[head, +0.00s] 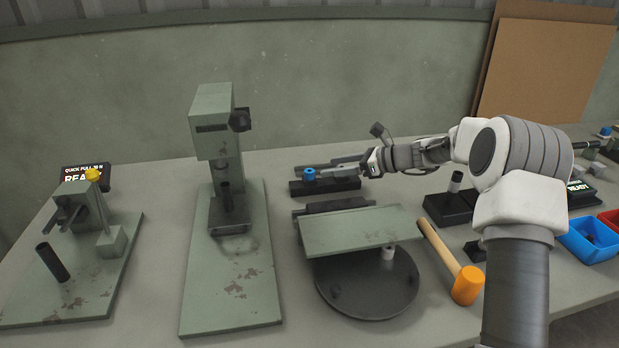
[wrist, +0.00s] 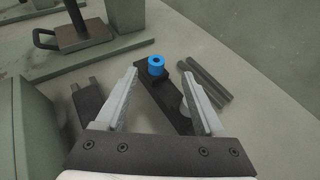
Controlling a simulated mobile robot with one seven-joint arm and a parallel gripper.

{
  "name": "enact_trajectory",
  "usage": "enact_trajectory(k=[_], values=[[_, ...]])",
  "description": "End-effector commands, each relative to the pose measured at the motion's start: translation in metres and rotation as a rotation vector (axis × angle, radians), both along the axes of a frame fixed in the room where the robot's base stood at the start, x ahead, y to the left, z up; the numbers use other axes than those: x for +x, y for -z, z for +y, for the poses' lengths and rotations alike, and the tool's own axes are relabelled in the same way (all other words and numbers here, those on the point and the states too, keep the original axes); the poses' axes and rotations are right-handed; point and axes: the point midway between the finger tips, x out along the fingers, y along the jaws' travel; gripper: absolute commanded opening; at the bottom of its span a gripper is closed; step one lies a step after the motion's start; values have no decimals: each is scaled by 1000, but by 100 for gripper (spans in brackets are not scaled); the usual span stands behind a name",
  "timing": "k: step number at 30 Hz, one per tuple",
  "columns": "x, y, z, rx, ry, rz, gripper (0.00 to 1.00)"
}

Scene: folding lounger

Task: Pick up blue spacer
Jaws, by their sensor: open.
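The blue spacer (head: 309,174) is a small ring-shaped cylinder with a dark hole in its top. It stands upright at the left end of a black block (head: 335,187) on the table. In the wrist view the blue spacer (wrist: 155,65) is ahead of my gripper, roughly between the lines of the fingers and beyond their tips. My gripper (wrist: 159,70) is open and empty. In the head view my gripper (head: 335,170) reaches in from the right over the black block, with its fingers pointing left toward the spacer. A finger hides part of the block.
Two dark rods (wrist: 208,80) lie beside the block. A green press (head: 215,130) stands left, and a green plate on a round turntable (head: 375,290) stands in front. An orange mallet (head: 466,285) and blue bin (head: 585,243) are to the right.

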Motion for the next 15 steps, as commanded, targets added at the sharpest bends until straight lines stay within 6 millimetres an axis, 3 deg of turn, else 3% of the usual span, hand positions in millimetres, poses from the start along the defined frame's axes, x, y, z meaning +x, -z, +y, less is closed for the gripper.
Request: enact_trajectory(k=[8,15], values=[[4,8,15,1,-1,1,71],[11,24,45,0,-1,0,71]])
